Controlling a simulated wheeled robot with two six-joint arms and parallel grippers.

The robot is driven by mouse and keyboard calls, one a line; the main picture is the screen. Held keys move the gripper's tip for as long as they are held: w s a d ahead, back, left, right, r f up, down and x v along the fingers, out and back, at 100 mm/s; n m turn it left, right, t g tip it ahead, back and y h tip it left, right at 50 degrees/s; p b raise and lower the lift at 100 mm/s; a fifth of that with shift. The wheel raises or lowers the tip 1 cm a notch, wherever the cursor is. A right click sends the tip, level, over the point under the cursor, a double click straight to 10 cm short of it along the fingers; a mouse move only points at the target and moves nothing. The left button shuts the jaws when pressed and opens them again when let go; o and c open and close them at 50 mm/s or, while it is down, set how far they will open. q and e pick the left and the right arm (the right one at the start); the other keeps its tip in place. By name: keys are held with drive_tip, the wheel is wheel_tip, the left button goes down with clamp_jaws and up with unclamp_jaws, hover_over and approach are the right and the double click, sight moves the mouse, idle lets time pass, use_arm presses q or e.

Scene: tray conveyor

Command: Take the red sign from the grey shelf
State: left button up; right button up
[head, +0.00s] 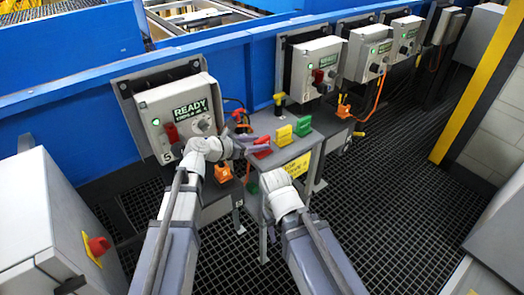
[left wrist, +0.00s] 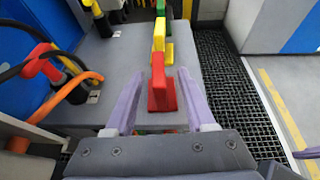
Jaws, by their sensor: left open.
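The red sign (head: 262,141) stands upright on its base on the grey shelf (head: 312,138), at the end nearest me. A yellow sign (head: 284,135) and a green sign (head: 303,126) stand behind it in a row. My left gripper (head: 256,147) is open at the red sign. In the left wrist view the red sign (left wrist: 159,84) stands between the two spread purple fingers (left wrist: 160,76), with a gap on each side. My right arm's wrist (head: 283,194) is low in front of the shelf. One purple finger (left wrist: 307,153) shows at the right edge of the wrist view; its opening is hidden.
Grey control boxes, one marked READY (head: 185,115), hang along the blue rail (head: 245,52). Orange and black cables with a red connector (left wrist: 41,64) lie left of the signs. A yellow post (head: 480,80) stands at the right. Black grating (head: 385,200) covers the floor.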

sight(269, 143)
use_arm(q)
drive_tip(key=shift+f, duration=0.1)
drive_tip(key=shift+w+d+f+b, duration=0.2)
drive_tip(key=shift+b, duration=0.1)
drive_tip(key=b+x, duration=0.1)
drive_tip(key=x, duration=0.1)
drive_tip(key=b+x, duration=0.1)
drive_tip(key=x, duration=0.1)
drive_tip(key=shift+w+d+f, duration=0.1)
drive_tip(key=shift+w+f, duration=0.05)
drive_tip(key=shift+f, duration=0.2)
clamp_jaws()
